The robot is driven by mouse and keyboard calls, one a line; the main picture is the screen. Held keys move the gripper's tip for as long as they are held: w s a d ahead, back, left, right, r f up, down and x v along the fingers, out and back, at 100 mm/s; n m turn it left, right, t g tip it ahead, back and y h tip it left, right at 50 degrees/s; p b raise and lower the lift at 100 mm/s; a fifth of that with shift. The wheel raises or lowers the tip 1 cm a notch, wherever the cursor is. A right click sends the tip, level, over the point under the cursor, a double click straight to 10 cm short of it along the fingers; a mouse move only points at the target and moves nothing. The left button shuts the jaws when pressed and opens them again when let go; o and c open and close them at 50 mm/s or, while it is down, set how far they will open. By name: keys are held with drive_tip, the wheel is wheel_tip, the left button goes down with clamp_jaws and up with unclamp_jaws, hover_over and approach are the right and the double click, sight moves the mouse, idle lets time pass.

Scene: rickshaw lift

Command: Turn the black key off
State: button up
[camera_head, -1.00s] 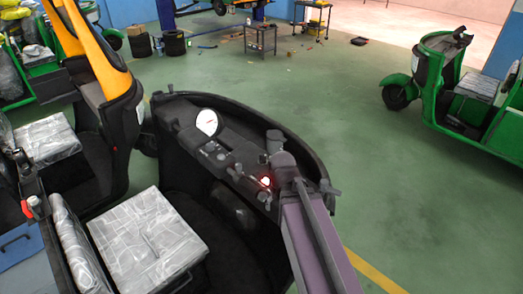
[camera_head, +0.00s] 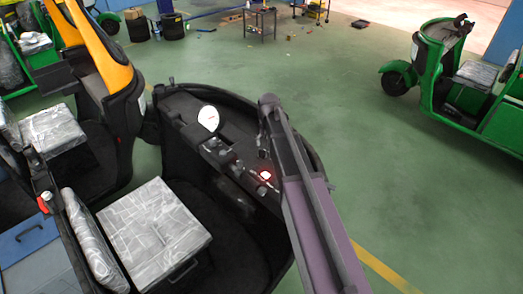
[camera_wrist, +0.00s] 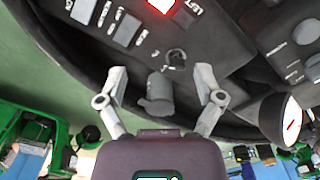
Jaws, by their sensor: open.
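In the wrist view, my gripper (camera_wrist: 161,78) is open, its two pale grey fingers wide apart over the black dashboard (camera_wrist: 235,58). A small dark round piece with a pale arc around it (camera_wrist: 175,57) lies ahead of the fingertips, right of centre. It looks like the black key in its switch, but its turn position is too small to read. A stubby dark grey knob-like part (camera_wrist: 158,95) shows between the fingers; I cannot see contact with either finger. In the head view, my arm hides the gripper and the key area.
A red lamp glows on the dashboard (camera_head: 265,175), and a white round gauge (camera_head: 208,118) stands up from it. A wrapped seat (camera_head: 154,234) is in front. A green rickshaw (camera_head: 455,75) stands at the right.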

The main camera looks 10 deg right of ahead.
drive_tip(key=m, duration=0.2)
hover_over(262, 150)
drive_tip(key=shift+w+d, duration=0.1)
drive_tip(key=shift+w, duration=0.05)
drive_tip(key=shift+f, duration=0.2)
wheel_tip(262, 150, down, 13)
drive_tip(key=b, duration=1.3)
drive_tip(key=shift+f+b, duration=0.2)
drive_tip(key=shift+b, duration=0.2)
drive_tip(key=shift+c, duration=0.2)
drive_tip(key=c, duration=1.1)
